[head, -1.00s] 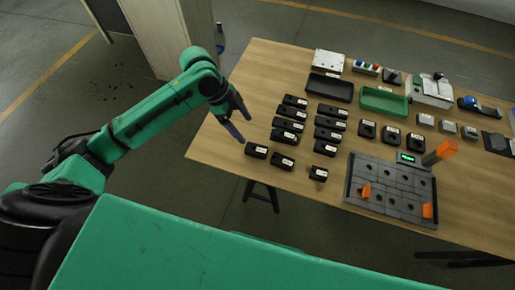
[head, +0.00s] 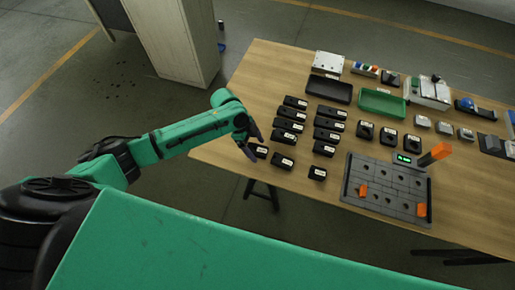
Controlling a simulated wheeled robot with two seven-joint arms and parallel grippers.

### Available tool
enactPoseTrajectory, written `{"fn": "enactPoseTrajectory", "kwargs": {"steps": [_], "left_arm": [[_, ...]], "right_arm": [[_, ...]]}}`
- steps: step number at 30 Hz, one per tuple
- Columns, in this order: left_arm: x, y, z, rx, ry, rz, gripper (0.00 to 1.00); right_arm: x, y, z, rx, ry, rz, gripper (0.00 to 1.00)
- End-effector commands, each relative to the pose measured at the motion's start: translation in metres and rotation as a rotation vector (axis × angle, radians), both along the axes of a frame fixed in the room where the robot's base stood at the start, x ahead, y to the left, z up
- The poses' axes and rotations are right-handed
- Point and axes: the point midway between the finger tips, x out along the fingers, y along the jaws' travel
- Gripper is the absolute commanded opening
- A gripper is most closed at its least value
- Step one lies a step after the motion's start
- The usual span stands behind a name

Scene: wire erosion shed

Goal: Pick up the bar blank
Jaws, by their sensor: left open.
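Several black blocks with white labels stand in rows on the left part of the wooden table. The labels are too small to read, so I cannot tell which block, if any, is the bar blank. The longer ones, such as the far-left block (head: 295,102), form two columns. Shorter ones lie in front, including a middle block (head: 282,161) and a right block (head: 317,173). My left gripper (head: 256,149) is open at the table's left front edge, fingers pointing down. It partly hides the front-left short block (head: 262,152); contact cannot be told. My right gripper is not in view.
A grey fixture plate (head: 385,205) with orange pieces stands at the front right. A black tray (head: 329,89) and a green tray (head: 383,102) lie behind the blocks. Small devices crowd the table's (head: 270,70) right side; its back left is bare.

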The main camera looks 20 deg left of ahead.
Motion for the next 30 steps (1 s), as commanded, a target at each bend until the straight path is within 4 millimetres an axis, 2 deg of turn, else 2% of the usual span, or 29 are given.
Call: {"fn": "enactPoseTrajectory", "kwargs": {"steps": [4, 8, 9, 11, 30], "left_arm": [[0.0001, 0.0003, -0.0002, 0.0, 0.0, 0.0, 0.85], [0.0, 0.0004, -0.0001, 0.0, 0.0, 0.0, 0.35], [0.0, 0.0004, 0.0, 0.0, 0.0, 0.0, 0.2], [0.0, 0.0004, 0.0002, 0.0, 0.0, 0.0, 0.0], [0.0004, 0.0003, 0.0007, 0.0, -0.001, 0.0, 0.0]], "right_arm": [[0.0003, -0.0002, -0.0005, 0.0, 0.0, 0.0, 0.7], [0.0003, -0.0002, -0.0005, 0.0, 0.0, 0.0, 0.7], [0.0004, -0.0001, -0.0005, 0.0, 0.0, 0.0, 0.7], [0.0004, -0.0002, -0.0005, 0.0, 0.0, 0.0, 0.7], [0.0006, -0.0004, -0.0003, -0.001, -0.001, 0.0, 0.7]]}}
